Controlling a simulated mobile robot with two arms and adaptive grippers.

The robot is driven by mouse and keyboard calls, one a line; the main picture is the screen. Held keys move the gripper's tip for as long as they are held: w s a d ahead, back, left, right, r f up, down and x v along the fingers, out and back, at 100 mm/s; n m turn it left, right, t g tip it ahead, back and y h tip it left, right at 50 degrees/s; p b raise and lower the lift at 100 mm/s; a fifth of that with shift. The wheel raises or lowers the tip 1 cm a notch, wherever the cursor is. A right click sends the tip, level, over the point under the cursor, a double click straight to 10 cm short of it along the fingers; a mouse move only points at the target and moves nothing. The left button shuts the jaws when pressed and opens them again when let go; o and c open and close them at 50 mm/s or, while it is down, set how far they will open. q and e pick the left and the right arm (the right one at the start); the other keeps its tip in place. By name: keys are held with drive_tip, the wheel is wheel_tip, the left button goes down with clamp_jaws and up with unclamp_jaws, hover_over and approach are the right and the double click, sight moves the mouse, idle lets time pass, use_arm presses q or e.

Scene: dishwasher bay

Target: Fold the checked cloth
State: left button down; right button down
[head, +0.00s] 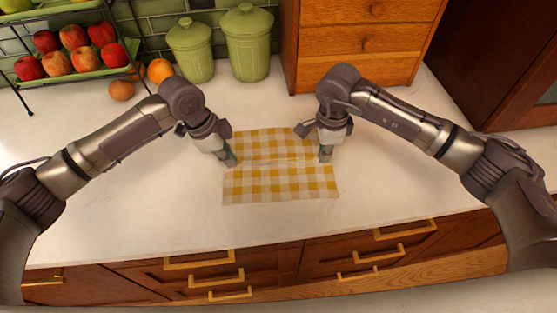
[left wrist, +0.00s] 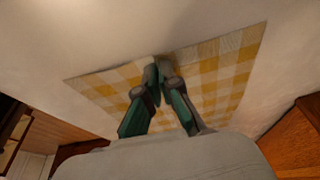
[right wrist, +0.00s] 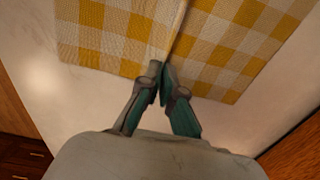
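The yellow-and-white checked cloth (head: 280,184) lies spread on the white counter, with a raised crease running across its middle from side to side. My left gripper (head: 231,160) is at the cloth's left edge, at one end of the crease. Its fingertips are close together on the cloth in the left wrist view (left wrist: 158,70). My right gripper (head: 325,154) is at the right edge, at the crease's other end. In the right wrist view its fingertips (right wrist: 163,70) are closed on the ridge of cloth (right wrist: 205,45). The bit of fabric between the fingertips is mostly hidden.
Two green lidded canisters (head: 249,45) and a wooden drawer unit (head: 358,40) stand at the back. A rack with apples (head: 73,37) is at the back left, with an orange (head: 160,70) beside it. The counter (head: 150,205) around the cloth is clear. Drawers lie below its front edge.

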use_arm(q)
drive_tip(key=shift+s+f, duration=0.1)
drive_tip(key=shift+f, duration=0.05)
idle(0.6)
